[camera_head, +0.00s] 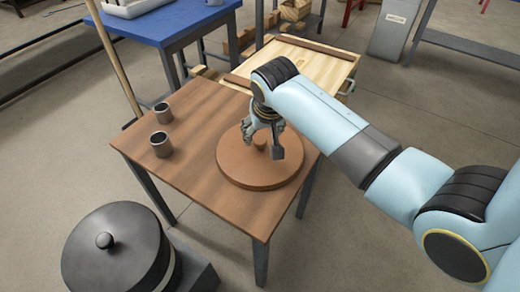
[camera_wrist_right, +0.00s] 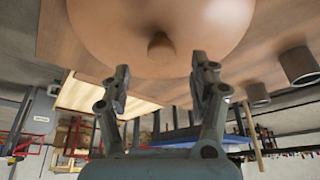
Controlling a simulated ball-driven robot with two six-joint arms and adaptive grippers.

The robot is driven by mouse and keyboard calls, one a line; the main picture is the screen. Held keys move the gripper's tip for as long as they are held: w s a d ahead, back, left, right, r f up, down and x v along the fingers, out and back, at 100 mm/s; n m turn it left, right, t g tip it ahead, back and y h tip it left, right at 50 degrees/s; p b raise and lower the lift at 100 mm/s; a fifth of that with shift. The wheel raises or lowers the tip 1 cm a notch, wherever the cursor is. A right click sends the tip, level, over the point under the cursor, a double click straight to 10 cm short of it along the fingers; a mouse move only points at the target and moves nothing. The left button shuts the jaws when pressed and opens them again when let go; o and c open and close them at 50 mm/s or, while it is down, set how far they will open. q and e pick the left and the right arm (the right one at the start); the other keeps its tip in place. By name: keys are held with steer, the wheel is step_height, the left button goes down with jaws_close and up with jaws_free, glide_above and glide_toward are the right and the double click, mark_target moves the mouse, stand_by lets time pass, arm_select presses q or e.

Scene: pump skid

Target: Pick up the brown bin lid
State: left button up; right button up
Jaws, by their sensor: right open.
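The brown bin lid (camera_head: 262,172) is a round disc with a small knob on top. It lies flat on the brown wooden table (camera_head: 200,120), near the table's right side. My right gripper (camera_head: 264,150) is open above the lid, with its fingers pointing down close to the knob. In the right wrist view the lid (camera_wrist_right: 205,25) fills the top of the picture. Its knob (camera_wrist_right: 161,48) shows beyond the open fingertips of my right gripper (camera_wrist_right: 160,68), and nothing is between the fingers. My left gripper is not in view.
Two grey metal cups (camera_head: 161,144) stand on the table's left side. A black lidded bin (camera_head: 115,248) stands at the front left. A pale wooden crate (camera_head: 310,67) is behind the table, and a blue table (camera_head: 165,22) stands at the back left.

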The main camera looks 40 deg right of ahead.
mark_target(260, 140)
steer(key=b+x, duration=0.2)
steer(key=x, duration=0.3)
steer(key=shift+w+a+f, duration=0.1)
steer(key=shift+w+f, duration=0.1)
steer(key=shift+f, duration=0.15)
steer(key=shift+c, duration=0.8)
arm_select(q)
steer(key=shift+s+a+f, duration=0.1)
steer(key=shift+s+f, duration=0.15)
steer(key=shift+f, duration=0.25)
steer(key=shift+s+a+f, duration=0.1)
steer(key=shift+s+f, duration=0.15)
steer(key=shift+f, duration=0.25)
arm_select(e)
jaws_close()
